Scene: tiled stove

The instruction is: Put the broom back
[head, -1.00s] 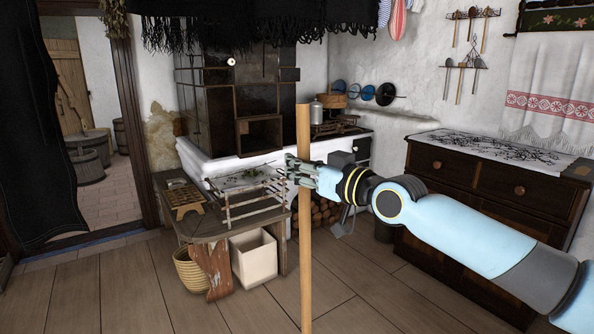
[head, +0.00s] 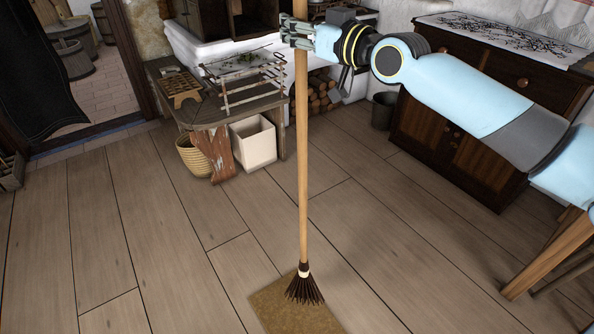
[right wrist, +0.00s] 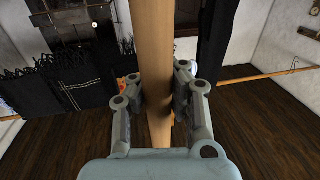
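The broom (head: 303,170) has a long light wooden handle and dark brown bristles with a pale band. It is upright in the head view, with its bristles at a tan mat (head: 268,305) on the floor; whether they touch it I cannot tell. The top of the handle is out of the head view. My right gripper (head: 298,33) is shut on the upper handle. In the right wrist view the handle (right wrist: 156,60) runs between both fingers (right wrist: 158,100). My left gripper is not in view.
A wooden bench (head: 160,100) with a rack, a wicker basket (head: 193,156) and a white bin (head: 253,143) stands behind the broom. A dark chest (head: 465,100) and bucket (head: 383,110) are at right. Wooden stool legs (head: 548,255) show at lower right.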

